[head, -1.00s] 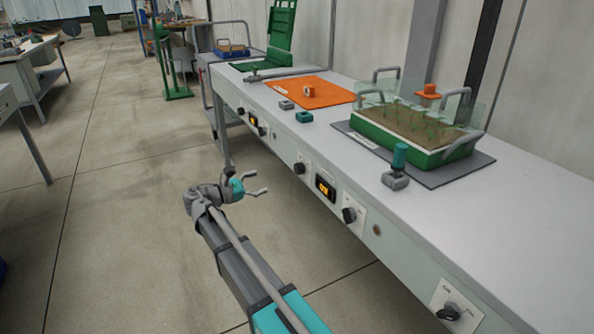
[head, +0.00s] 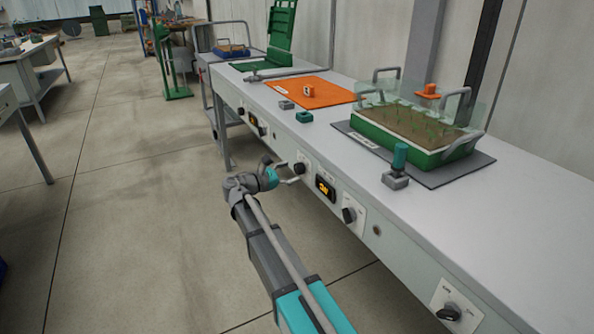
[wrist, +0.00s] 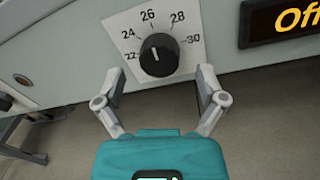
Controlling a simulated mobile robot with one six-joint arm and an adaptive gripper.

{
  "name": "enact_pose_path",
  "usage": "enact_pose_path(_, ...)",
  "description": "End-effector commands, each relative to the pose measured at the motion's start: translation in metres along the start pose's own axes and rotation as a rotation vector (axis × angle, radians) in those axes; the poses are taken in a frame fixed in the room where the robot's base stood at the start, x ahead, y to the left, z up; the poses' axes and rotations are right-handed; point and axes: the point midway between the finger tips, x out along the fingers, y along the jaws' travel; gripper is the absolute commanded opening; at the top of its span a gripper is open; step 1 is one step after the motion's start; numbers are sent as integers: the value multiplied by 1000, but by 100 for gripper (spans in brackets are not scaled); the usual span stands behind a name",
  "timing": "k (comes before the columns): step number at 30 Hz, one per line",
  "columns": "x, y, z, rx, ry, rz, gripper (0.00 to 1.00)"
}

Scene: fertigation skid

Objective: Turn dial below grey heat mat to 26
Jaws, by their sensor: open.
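A black dial (wrist: 159,55) sits on a white plate (wrist: 125,20) numbered 22 to 30, with 26 near the top. A small pale mark shows on the dial face, but its exact reading is hard to tell. The same dial (head: 300,168) is on the bench front in the head view. My gripper (wrist: 160,75) is open, its fingers either side of the dial's lower edge, apparently short of it. In the head view my gripper (head: 291,173) is close to the bench front. The grey heat mat (head: 477,168) lies on the bench top under a green planted tray (head: 430,158).
A display (wrist: 285,18) reading "Off" is right of the dial; it also shows in the head view (head: 325,188). Another black dial (head: 348,214) is beyond it. An orange mat (head: 315,88) and a teal-handled item (head: 398,168) are on the bench.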

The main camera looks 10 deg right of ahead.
Motion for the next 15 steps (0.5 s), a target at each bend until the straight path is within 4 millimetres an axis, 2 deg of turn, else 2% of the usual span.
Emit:
enact_pose_path(6, 20, 0, 0, 0, 0, -1, 90)
enact_pose_path(15, 26, 0, 0, 0, 0, 0, 90)
